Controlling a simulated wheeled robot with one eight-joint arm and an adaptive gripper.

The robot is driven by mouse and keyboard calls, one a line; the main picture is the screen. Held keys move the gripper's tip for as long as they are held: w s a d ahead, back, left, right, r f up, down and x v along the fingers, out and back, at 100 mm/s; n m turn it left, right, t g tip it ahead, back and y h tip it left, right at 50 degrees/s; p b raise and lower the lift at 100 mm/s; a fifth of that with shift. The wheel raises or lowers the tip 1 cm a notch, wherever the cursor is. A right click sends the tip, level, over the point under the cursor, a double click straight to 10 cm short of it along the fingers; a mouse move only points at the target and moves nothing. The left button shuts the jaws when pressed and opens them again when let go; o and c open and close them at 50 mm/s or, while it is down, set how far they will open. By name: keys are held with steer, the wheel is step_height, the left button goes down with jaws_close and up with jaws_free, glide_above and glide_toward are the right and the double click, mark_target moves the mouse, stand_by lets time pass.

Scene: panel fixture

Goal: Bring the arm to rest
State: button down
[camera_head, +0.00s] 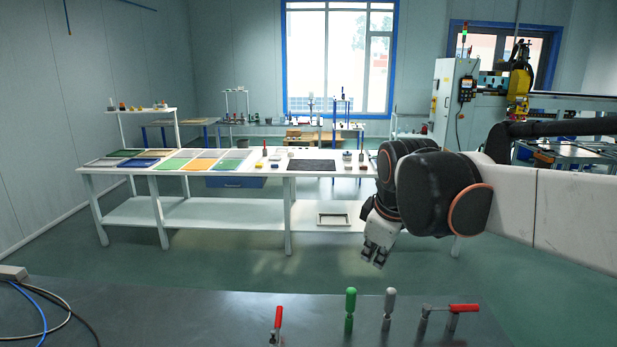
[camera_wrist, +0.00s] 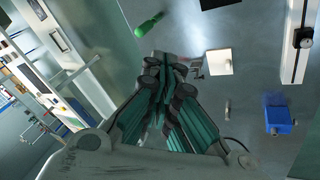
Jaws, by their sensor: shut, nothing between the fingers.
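My gripper (camera_head: 373,256) hangs at the end of my arm, right of centre in the head view. It points down and a little left, in the air beyond the far edge of the grey table. In the wrist view my gripper (camera_wrist: 163,75) has its fingers together with nothing held between them. My arm reaches in from the right edge of the head view, with its dark joints bent above the gripper. The gripper appears to touch nothing.
The near grey table (camera_head: 190,312) carries a green-handled tool (camera_head: 350,308), a grey-handled one (camera_head: 389,305) and red-handled clamps (camera_head: 463,308). Cables (camera_head: 40,310) lie at its left. A white bench (camera_head: 120,170) with coloured panels stands behind. The wrist view shows a blue block (camera_wrist: 279,117).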

steer(key=s+d+f+m, duration=0.2)
steer(key=s+f+m, duration=0.1)
steer(key=s, duration=0.3)
steer(key=s+d+f+m+t, duration=0.1)
steer(key=s+d+f+m, duration=0.1)
steer(key=s, duration=0.5)
steer(key=s+d+f+m+t, duration=0.1)
steer(key=s+d+f+m, duration=0.1)
steer(key=s+f+m, duration=0.2)
steer(key=shift+s+d+f+m+b, duration=0.2)
steer(key=shift+s+d+m+b, duration=0.15)
steer(key=shift+s+m, duration=0.8)
